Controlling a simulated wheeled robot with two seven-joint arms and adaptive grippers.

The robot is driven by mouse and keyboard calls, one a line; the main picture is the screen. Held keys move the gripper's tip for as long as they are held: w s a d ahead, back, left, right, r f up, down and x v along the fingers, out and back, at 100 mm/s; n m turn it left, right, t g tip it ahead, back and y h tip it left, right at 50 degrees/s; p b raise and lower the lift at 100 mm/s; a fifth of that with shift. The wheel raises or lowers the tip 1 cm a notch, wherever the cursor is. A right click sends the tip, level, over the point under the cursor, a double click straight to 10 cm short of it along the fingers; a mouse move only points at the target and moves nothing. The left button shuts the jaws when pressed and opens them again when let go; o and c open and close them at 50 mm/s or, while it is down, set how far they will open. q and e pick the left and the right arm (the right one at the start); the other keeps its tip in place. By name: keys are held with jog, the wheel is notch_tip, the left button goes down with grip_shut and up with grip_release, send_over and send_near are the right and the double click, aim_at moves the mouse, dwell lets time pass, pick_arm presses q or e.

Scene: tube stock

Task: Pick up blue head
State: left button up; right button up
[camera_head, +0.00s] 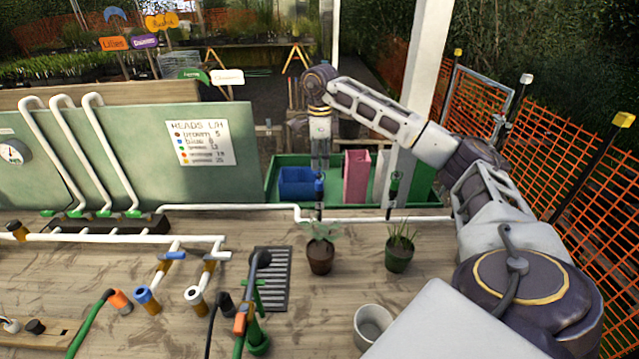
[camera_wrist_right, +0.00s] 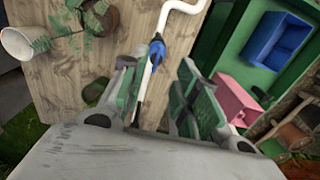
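The blue head (camera_head: 319,186) is a small upright blue piece on the white pipe line at the back edge of the bench. It also shows in the right wrist view (camera_wrist_right: 157,49), just beyond and between the fingertips. My right gripper (camera_head: 320,172) points down from above, directly over the blue head. In the right wrist view its two green-padded fingers (camera_wrist_right: 158,70) are spread with a gap between them. I see no contact with the head, though the exact height gap is hard to tell. My left gripper is not in view.
A potted plant (camera_head: 320,258) stands just in front, and another pot (camera_head: 399,255) to its right. Behind are a green tray (camera_head: 334,197), a blue bin (camera_head: 297,183) and a pink bin (camera_head: 356,177). A similar green head (camera_head: 395,185) stands to the right.

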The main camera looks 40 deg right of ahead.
aim_at(319, 174)
jog(key=shift+f, duration=0.1)
dwell(0.3)
jog(key=shift+s+a+f+p, duration=0.15)
jog(key=shift+f+p, duration=0.2)
jog(key=shift+f, duration=0.95)
jog(key=shift+a+f+p, duration=0.1)
jog(key=shift+f+p, duration=0.25)
jog(key=shift+f, duration=0.9)
grip_shut()
